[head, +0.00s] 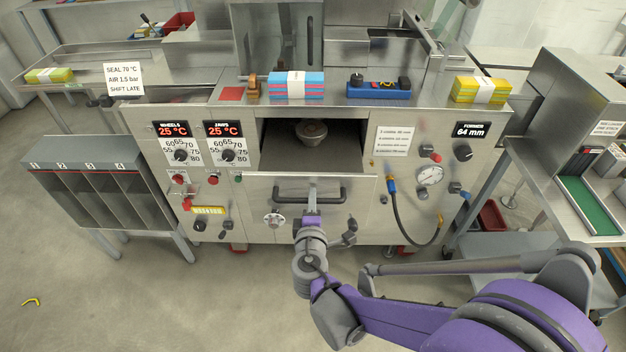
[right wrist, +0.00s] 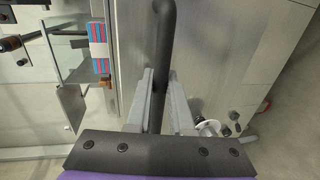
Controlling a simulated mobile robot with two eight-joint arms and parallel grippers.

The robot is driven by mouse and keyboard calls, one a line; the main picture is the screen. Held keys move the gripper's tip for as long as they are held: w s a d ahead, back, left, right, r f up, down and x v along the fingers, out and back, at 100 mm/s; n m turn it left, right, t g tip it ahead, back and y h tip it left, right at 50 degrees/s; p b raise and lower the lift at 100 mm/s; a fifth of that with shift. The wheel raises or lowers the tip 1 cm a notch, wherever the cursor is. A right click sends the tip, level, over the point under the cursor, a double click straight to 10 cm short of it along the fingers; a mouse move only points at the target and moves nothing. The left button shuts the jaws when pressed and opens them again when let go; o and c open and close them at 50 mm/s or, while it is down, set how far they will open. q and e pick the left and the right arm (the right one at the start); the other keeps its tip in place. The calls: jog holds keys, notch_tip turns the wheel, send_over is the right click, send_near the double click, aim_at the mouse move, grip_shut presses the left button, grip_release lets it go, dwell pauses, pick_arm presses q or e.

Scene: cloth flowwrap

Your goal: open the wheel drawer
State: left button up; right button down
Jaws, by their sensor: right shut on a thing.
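The wheel drawer (head: 345,215) is in the middle of the steel machine's front in the head view. Its metal front appears to stand out from the panel, and the space above and behind it is open, with a round metal wheel (head: 311,131) inside. The drawer's dark bar handle (head: 335,195) runs across its front. My left gripper is not in view.
Dials (head: 181,155) and switches flank the drawer, with a round knob (head: 273,219) at its lower left. A hose (head: 405,222) hangs to the right. A grey slotted rack (head: 100,185) stands left and a trolley (head: 560,190) right. The floor at front left is mostly clear.

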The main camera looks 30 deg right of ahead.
jog(key=f+v, duration=0.2)
jog(key=v, duration=0.7)
jog(key=shift+s+p, duration=0.2)
jog(key=shift+p, duration=0.1)
jog(key=shift+a, duration=0.1)
jog(key=c, duration=0.8)
grip_release()
jog(key=p+v, duration=0.1)
jog(key=v, duration=0.9)
jog(key=shift+s+a+p, duration=0.15)
jog(key=shift+s+p, duration=0.2)
jog(key=shift+r, duration=0.1)
